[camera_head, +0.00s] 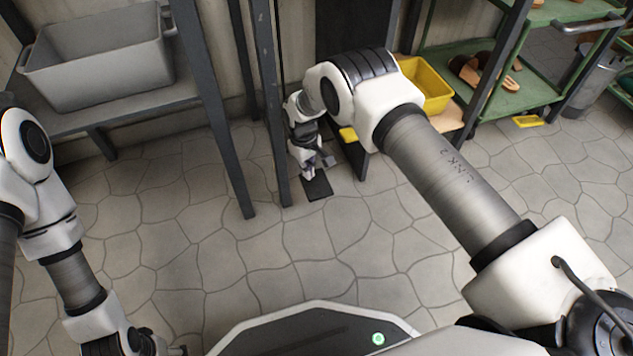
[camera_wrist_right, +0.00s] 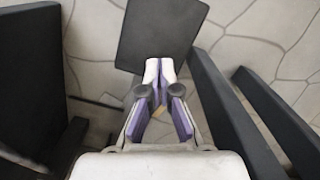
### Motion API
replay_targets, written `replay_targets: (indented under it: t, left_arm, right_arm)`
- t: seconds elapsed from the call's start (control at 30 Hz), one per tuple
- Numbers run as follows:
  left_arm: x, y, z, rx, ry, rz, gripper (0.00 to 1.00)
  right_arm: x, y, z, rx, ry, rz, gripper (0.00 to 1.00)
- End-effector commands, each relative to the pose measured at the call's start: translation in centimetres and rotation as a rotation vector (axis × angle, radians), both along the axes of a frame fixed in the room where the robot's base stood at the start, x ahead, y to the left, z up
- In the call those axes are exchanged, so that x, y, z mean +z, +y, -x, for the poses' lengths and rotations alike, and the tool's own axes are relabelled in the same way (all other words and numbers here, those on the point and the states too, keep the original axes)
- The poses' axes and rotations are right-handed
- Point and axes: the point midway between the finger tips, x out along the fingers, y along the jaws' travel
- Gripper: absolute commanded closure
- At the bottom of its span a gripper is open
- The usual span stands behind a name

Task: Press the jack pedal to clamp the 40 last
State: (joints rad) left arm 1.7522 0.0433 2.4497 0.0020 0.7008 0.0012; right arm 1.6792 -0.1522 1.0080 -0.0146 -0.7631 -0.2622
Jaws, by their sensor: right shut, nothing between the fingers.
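The jack pedal (camera_head: 318,189) is a flat dark plate low over the stone floor, between dark metal legs. It also shows as a dark plate at the top of the right wrist view (camera_wrist_right: 160,32). My right gripper (camera_head: 325,163) reaches down to it. In the wrist view the right gripper's pale fingertips (camera_wrist_right: 160,69) are together, empty, and overlap the plate's near edge. I cannot tell whether they touch it. My left gripper (camera_head: 165,346) is partly cut off at the bottom left, and its jaws are unclear. I cannot make out the 40 last.
Dark posts (camera_head: 271,110) stand close left of my right gripper. A grey tub (camera_head: 100,70) sits on a shelf at the left. The middle floor is clear.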

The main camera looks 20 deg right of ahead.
Motion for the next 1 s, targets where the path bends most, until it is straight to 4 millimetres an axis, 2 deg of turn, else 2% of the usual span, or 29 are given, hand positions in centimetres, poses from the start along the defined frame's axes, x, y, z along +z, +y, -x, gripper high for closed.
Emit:
replay_targets:
  t: [0.03,0.33,0.43,0.57,0.8,1.0]
  left_arm:
    - [-0.7,0.0,0.0,0.000,0.000,0.000,0.24]
    - [-0.3,0.0,-0.1,0.000,-0.001,0.000,0.24]
    - [-0.3,0.0,0.0,0.000,-0.001,0.000,0.24]
    - [-0.3,0.0,0.0,0.000,-0.001,0.000,0.24]
    - [-0.3,0.0,0.0,0.000,-0.001,0.000,0.24]
    - [-0.3,0.0,0.0,0.000,-0.001,0.000,0.24]
  right_arm:
    - [-0.3,0.1,-0.3,0.000,0.000,0.000,1.00]
    - [0.3,0.2,-0.3,0.000,0.002,0.001,1.00]
    - [1.2,0.2,-0.5,0.000,0.001,0.001,1.00]
    - [3.5,0.3,-0.7,0.000,-0.001,0.002,1.00]
    - [9.1,0.5,-1.2,0.001,0.000,0.001,1.00]
    - [11.7,0.7,-1.4,0.001,0.001,0.000,1.00]
